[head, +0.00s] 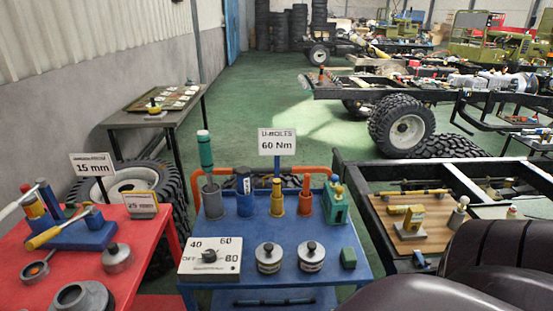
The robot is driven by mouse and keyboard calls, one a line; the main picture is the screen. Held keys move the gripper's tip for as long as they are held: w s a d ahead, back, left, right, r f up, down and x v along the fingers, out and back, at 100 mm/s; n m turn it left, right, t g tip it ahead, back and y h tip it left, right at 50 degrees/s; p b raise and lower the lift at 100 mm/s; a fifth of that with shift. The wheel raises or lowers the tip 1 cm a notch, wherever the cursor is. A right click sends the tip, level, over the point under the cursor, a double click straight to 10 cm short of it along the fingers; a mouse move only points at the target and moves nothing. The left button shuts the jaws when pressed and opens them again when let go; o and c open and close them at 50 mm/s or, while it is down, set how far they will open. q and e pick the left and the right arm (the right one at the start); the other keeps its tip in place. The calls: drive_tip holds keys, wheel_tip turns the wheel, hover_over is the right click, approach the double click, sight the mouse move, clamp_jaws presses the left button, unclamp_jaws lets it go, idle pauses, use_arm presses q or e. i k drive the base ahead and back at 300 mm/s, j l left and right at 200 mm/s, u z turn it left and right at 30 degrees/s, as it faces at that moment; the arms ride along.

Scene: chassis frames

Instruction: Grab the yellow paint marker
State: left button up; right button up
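A yellow upright piece (277,197), which looks like the yellow paint marker, stands in a small holder on the blue table (262,238), below the "U-BOLTS 60 Nm" sign (277,142). A blue upright piece (243,185) stands to its left and an orange one (305,192) to its right. It is too small to make out its cap or label. Neither of my grippers shows in the head view.
A tall green-handled tool (206,152) stands left. A red table (62,272) is at left. A dark padded shape (480,262) fills the lower right.

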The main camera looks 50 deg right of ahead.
sight(276, 182)
drive_tip(key=z, duration=1.6)
